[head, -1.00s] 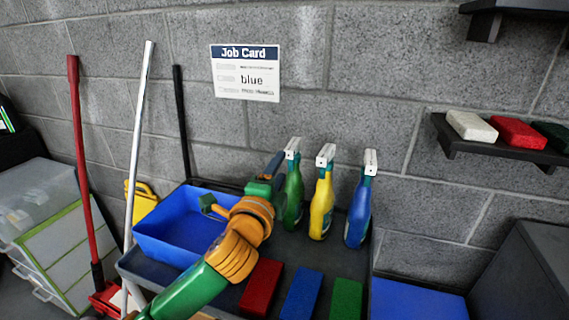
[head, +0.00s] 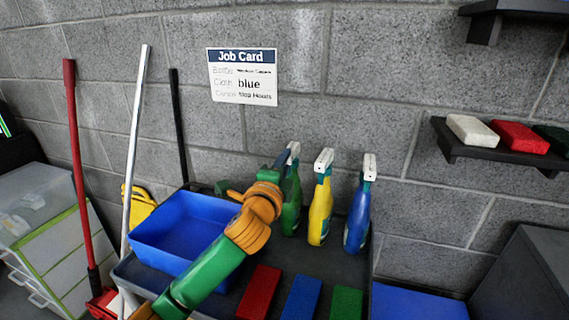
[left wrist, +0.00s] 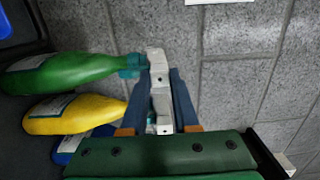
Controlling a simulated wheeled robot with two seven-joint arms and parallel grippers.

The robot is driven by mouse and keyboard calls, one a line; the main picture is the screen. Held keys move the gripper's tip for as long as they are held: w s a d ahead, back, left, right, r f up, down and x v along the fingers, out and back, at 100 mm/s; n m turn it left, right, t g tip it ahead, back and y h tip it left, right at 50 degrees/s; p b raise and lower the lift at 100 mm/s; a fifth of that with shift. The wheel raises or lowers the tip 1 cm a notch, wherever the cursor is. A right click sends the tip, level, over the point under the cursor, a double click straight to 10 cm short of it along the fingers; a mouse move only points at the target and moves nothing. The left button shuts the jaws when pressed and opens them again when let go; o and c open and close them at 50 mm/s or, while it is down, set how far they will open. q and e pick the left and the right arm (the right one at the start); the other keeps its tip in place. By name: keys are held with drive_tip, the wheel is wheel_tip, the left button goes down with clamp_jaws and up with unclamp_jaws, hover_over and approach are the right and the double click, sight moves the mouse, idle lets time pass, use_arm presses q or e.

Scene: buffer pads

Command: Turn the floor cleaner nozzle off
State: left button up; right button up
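Three spray bottles with white nozzle heads stand in a row on the dark cart top: green (head: 291,205), yellow (head: 320,212) and blue (head: 357,218). I cannot read which is the floor cleaner. My left gripper (head: 282,160) is beside the green bottle's head, partly hidden by its own wrist. In the left wrist view, the open blue fingers (left wrist: 161,75) point at the green bottle's white nozzle (left wrist: 157,62), which shows between their tips; contact is unclear. The yellow bottle's nozzle (left wrist: 162,108) also shows between the fingers. The nozzle settings are too small to read. My right gripper is not in view.
A blue bin (head: 150,248) sits at the cart's left. Red (head: 260,290), blue (head: 302,297) and green (head: 347,302) pads lie in front of the bottles. A job card (head: 242,77) hangs on the wall. A shelf (head: 500,155) with pads is at right.

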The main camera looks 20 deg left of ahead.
use_arm(q)
drive_tip(key=n, duration=0.4)
drive_tip(key=shift+f+n, duration=0.25)
drive_tip(key=shift+n, duration=0.05)
drive_tip(key=n, duration=0.6)
drive_tip(key=shift+r, duration=0.15)
drive_tip(key=n+p, duration=0.1)
drive_tip(key=n, duration=0.6)
drive_tip(key=shift+d+r, duration=0.1)
drive_tip(key=shift+r, duration=0.05)
drive_tip(key=shift+o, duration=0.2)
drive_tip(key=shift+n, duration=0.6)
drive_tip(key=o, duration=0.7)
